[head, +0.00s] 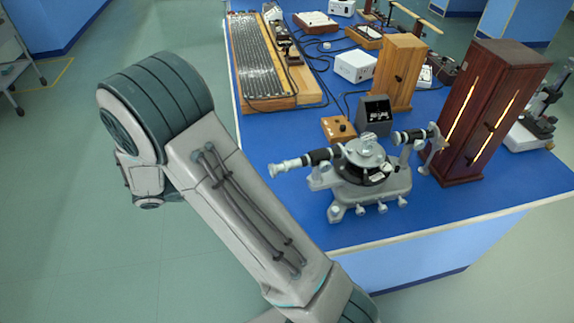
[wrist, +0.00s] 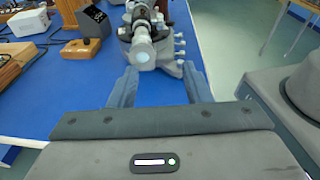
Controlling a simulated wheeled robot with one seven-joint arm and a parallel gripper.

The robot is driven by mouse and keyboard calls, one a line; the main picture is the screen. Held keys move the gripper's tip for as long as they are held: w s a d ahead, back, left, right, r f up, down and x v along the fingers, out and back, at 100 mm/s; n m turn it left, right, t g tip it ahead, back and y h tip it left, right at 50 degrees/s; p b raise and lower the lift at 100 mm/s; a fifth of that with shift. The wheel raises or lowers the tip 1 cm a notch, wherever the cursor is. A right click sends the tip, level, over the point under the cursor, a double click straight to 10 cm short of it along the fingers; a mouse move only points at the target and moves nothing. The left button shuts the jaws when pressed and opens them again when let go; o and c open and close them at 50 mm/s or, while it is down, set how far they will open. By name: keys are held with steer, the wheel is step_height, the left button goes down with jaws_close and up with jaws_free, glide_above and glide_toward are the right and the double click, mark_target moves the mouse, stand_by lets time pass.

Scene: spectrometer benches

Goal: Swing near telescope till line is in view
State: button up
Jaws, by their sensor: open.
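The spectrometer (head: 365,175) stands near the front edge of the blue bench, with a round central table and levelling feet. Its near telescope (head: 305,162) points left in the head view, a silver and black tube. In the wrist view the near telescope (wrist: 142,48) points toward me, its pale round end facing the camera. The other tube (head: 415,135) points right toward the dark wooden lamp box (head: 485,110). My gripper (wrist: 158,84) is open in the wrist view, its two fingers apart on either side below the telescope's end. Nothing shows between them. The head view does not show the fingers.
A small meter box (head: 375,112) and a wooden switch block (head: 338,129) stand behind the spectrometer. A lighter wooden box (head: 400,72), a white box (head: 355,66) and a long slotted board (head: 262,60) are farther back. Bare blue bench (head: 270,135) lies left of the telescope.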

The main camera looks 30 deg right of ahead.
mark_target(277, 169)
steer(key=d, duration=0.4)
steer(key=d+f+n+t+h+p, duration=0.1)
steer(key=d, duration=0.3)
steer(key=d+n+h+p, duration=0.1)
steer(key=d, duration=0.2)
steer(key=shift+w+d+f+t, duration=0.2)
steer(key=shift+d+t, duration=0.1)
steer(key=shift+d, duration=0.1)
jaws_close()
